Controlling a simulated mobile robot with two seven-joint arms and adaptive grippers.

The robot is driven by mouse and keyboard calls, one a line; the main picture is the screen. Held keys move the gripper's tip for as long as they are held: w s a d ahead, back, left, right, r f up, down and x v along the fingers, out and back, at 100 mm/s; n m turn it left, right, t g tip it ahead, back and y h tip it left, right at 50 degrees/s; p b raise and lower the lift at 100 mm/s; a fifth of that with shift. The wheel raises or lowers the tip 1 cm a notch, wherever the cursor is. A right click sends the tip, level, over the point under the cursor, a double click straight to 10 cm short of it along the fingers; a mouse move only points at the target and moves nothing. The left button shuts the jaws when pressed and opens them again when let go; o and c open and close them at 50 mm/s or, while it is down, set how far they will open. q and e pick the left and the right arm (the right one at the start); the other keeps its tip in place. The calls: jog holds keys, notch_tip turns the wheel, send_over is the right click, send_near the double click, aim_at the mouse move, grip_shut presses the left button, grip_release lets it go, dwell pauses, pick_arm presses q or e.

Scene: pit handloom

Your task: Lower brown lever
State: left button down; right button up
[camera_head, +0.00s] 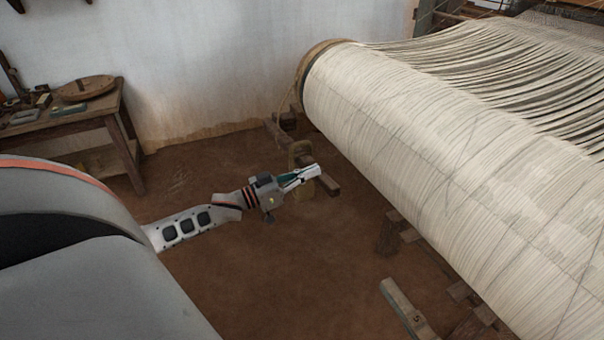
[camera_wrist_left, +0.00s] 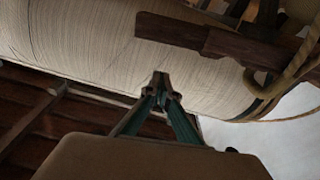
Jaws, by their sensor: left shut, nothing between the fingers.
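A dark brown wooden bar, which looks like the brown lever (camera_head: 329,185), sits low beside the left end of the big roller. In the left wrist view a dark brown bar (camera_wrist_left: 195,38) crosses the upper right, with a rope around its right part; I take it for the same one. My left gripper (camera_head: 314,172) is shut and empty, and overlaps the lever area in the head view. In the left wrist view its fingertips (camera_wrist_left: 160,80) meet below the bar, apart from it in the picture. Depth between them is unclear. My right gripper is out of view.
The large roller wound with cream threads (camera_head: 430,150) fills the right side. A rope (camera_wrist_left: 298,62) hangs by its end. A wooden table (camera_head: 115,108) with a round lid stands at the left wall. A loose-looking wooden beam (camera_head: 402,305) is low at front. Brown floor between is clear.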

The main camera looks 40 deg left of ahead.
aim_at(322, 178)
pick_arm(q)
jog(key=x, duration=0.4)
jog(key=shift+w+d+b, duration=0.1)
jog(key=shift+w+b, duration=0.15)
jog(key=shift+b, duration=0.05)
jog(key=f, duration=0.1)
jog(key=s+f, duration=0.1)
jog(key=f, duration=0.1)
jog(key=shift+b, duration=0.4)
jog(key=shift+s+f, duration=0.1)
jog(key=shift+f, duration=0.35)
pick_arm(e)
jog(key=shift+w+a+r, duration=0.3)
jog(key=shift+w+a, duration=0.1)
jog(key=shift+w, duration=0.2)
